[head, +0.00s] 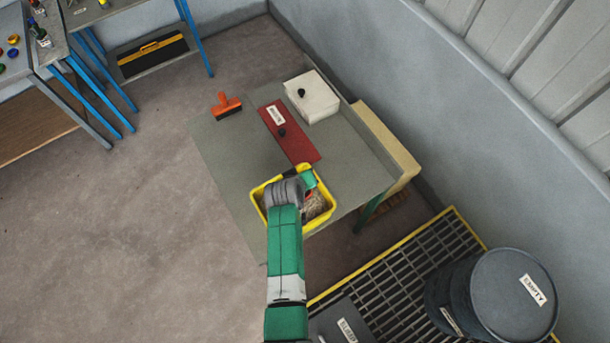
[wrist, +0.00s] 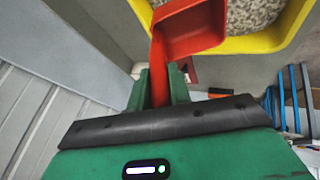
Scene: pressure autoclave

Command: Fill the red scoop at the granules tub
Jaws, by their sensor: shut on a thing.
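The yellow tub (head: 257,192) stands at the near end of the grey table, with pale speckled granules (head: 314,206) in it. The wrist view also shows the tub's rim (wrist: 250,45) and the granules (wrist: 255,14) at the top right. My gripper (wrist: 158,88) is shut on the handle of the red scoop (wrist: 190,28), between its green fingers. The scoop's bowl points away from the gripper beside the tub's rim in the picture. Its visible inside is plain red, with no granules seen.
A dark drum (head: 500,295) stands on a yellow-edged grating at the lower right. Open floor lies left.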

